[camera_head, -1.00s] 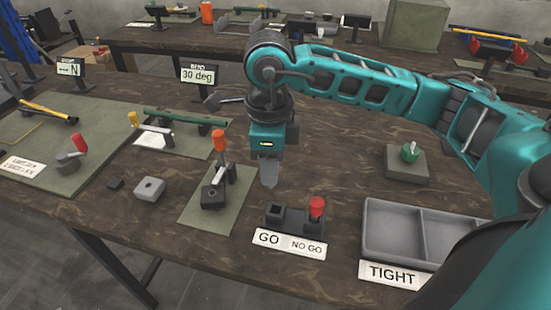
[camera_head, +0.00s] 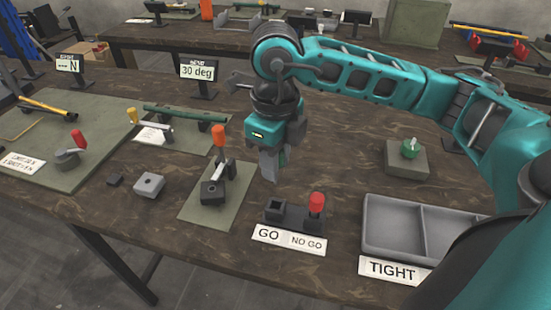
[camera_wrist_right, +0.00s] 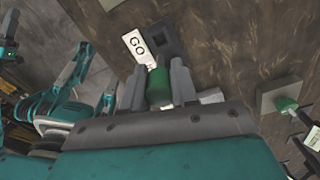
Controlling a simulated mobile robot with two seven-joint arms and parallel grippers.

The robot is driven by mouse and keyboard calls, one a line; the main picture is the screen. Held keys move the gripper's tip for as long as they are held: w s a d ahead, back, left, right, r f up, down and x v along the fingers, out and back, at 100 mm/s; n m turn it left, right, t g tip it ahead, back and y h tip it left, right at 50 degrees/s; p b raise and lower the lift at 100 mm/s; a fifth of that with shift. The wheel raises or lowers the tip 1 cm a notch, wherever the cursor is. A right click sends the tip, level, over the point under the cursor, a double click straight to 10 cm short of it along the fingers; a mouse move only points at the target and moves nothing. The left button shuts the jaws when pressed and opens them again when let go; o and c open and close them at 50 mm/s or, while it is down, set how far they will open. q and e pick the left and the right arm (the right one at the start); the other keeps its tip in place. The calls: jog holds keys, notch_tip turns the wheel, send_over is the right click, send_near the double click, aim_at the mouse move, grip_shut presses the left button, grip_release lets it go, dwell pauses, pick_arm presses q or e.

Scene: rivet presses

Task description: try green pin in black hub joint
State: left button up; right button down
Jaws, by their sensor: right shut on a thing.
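My right gripper (camera_head: 271,170) is shut on the green pin and holds it above the table, behind the gauge stand. A grey link and an orange-handled lever (camera_head: 218,136) rise at the hub.
The gauge stand (camera_head: 290,217) has an empty GO socket and a red pin (camera_head: 316,203) in NO GO. A grey tray (camera_head: 416,261) labelled TIGHT is at right. A green-knobbed piece (camera_head: 409,149) sits on a block. A grey block (camera_head: 149,184) lies left of the mat.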

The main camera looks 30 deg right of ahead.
notch_tip(320, 180, down, 5)
jog(key=b, duration=0.4)
jog(key=shift+f+b, duration=0.3)
jog(key=shift+b, duration=0.1)
jog(key=shift+b, duration=0.5)
dwell(1.5)
jog(key=shift+f+b, duration=1.85)
jog(key=shift+f, duration=0.1)
jog(key=c, duration=0.8)
grip_release()
